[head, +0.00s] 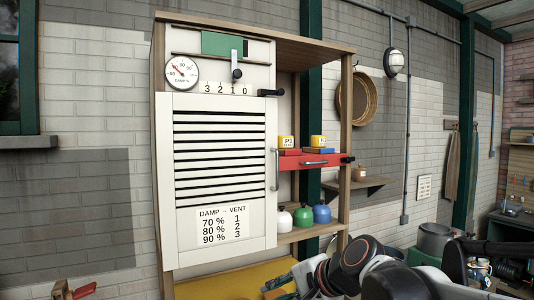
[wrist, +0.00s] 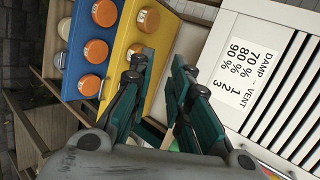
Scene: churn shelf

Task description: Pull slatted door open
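The white slatted door (head: 221,174) is shut on the left side of the wooden shelf unit in the head view. It has dark slots and a "DAMP - VENT" chart, and a grey vertical bar handle (head: 276,170) runs along its right edge. In the wrist view the door (wrist: 284,75) fills the upper right, with its chart turned sideways. My gripper (wrist: 163,62) has two teal-and-black fingers that stand apart with nothing between them. It also shows in the head view (head: 278,285), low, below the door's lower right corner, partly cut off. It is apart from the handle.
Several coloured bottles (head: 303,216) stand on the shelf below. Blue and yellow blocks with orange-lidded jars (wrist: 135,60) show in the wrist view.

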